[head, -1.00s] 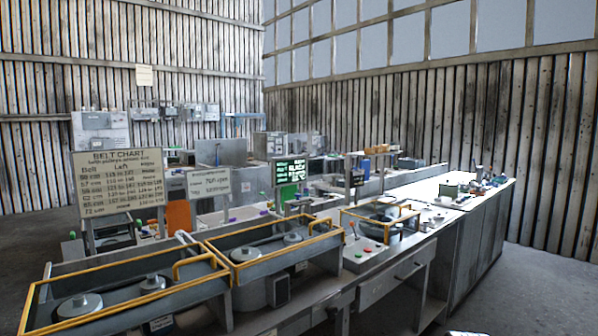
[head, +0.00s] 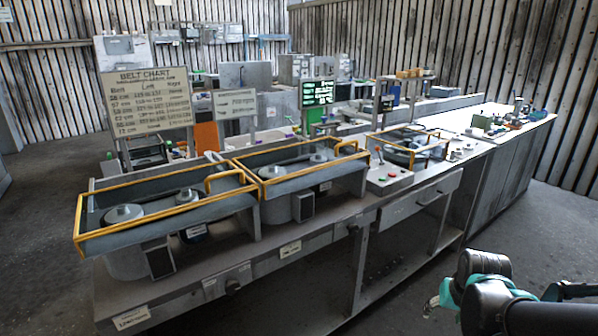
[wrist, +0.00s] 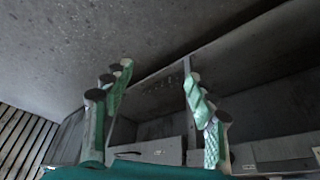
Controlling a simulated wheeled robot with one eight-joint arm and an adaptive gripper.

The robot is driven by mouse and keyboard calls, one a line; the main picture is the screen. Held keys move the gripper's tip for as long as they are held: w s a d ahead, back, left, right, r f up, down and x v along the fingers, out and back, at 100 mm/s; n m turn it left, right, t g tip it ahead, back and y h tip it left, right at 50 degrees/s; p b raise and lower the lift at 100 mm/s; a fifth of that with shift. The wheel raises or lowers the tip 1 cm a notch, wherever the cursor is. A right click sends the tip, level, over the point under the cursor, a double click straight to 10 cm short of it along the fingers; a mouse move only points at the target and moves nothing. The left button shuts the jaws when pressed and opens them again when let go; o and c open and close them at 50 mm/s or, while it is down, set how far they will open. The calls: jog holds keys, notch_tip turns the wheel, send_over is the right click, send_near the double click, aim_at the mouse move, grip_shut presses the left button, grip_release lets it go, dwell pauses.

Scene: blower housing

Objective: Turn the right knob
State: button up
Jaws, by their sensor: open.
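No knob can be made out in the wrist view.
Two yellow-rimmed trays with pulleys (head: 160,205) (head: 305,165) stand on the bench. A control box (head: 388,180) with buttons and a drawer (head: 420,203) are to their right. A belt chart (head: 147,100) stands behind. The floor (head: 530,235) right of the bench is open.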

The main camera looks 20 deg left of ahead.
jog(key=w+a+r+n+y, duration=0.1)
jog(key=w+a+r+n, duration=0.4)
jog(key=w+a+r, duration=0.6)
jog(key=n+y, duration=0.1)
jog(key=n, duration=0.5)
send_near(355, 229)
jog(key=x, duration=0.9)
jog(key=shift+w+f, duration=0.1)
jog(key=shift+f, duration=0.15)
jog(key=c, duration=1.2)
